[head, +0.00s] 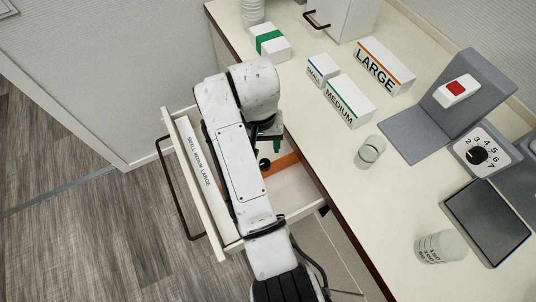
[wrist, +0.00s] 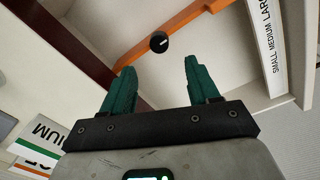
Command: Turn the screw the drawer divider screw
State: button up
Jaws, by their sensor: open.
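The divider screw is a black round knob (wrist: 159,42) with a white line on it, at the orange divider (wrist: 178,32) in the open drawer. In the head view the knob (head: 264,163) shows just beside my arm, with part of the orange divider (head: 284,162) to its right. The drawer's front panel (head: 201,172) carries the words SMALL, MEDIUM and LARGE. My gripper (wrist: 159,68) is open, with its two green fingers apart and nothing between them. In the wrist view the knob lies just beyond the fingertips, apart from both. My arm hides much of the drawer in the head view.
The counter edge (head: 322,190) runs close along the drawer's right side. On the counter stand boxes marked SMALL (head: 322,69), MEDIUM (head: 349,101) and LARGE (head: 384,66), a clear glass (head: 370,151), a grey stand (head: 416,134) and a numbered dial (head: 482,151).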

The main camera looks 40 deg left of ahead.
jog(key=f, duration=0.9)
jog(key=shift+w+d+f, duration=0.2)
jog(key=shift+c, duration=0.4)
jog(key=c, duration=1)
jog(key=shift+o, duration=0.2)
